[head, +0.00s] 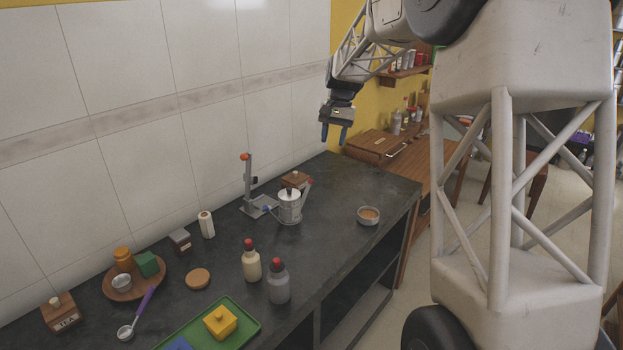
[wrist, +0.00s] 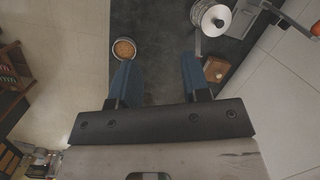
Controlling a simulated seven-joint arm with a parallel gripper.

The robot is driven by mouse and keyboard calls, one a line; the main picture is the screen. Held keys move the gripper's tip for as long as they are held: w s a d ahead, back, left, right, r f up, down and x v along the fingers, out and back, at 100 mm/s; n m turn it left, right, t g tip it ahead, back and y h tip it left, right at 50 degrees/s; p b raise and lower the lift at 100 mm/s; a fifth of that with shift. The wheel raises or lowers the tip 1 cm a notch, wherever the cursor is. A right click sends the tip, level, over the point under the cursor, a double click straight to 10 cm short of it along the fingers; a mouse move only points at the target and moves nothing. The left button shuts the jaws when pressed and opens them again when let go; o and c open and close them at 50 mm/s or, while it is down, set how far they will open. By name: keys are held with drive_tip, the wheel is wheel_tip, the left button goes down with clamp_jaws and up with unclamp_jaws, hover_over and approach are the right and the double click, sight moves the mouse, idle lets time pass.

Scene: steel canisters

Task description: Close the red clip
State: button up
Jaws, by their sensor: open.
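A steel canister (head: 289,208) with a dark knob on its lid stands upright on the dark counter, near the wall. A reddish clip (head: 308,186) sticks up and outward on its right side; its latch details are too small to tell. A small blue part shows at the canister's left. My gripper (head: 333,138) is open and empty, high above the far end of the counter, apart from the canister. Its blue fingers (wrist: 157,62) point down.
A grey stand with an orange-red top (head: 246,180) is left of the canister, and a small wooden box (head: 296,180) is behind it. A bowl (head: 368,217) sits to the right. Two red-capped bottles (head: 251,264) (head: 278,285) stand nearer. The counter's far end is clear.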

drive_tip(key=w+a+f+m+g+y, duration=0.1)
drive_tip(key=w+a+f+g, duration=0.1)
drive_tip(key=w+f, duration=1.5)
drive_tip(key=w, duration=0.4)
drive_tip(key=shift+w+a+f+m, duration=0.25)
drive_tip(key=shift+w+a+m, duration=0.05)
drive_tip(key=shift+a, duration=0.1)
drive_tip(key=shift+f, duration=0.1)
hover_over(305, 195)
drive_tip(key=w+d, duration=0.3)
drive_tip(key=shift+f, duration=3.55)
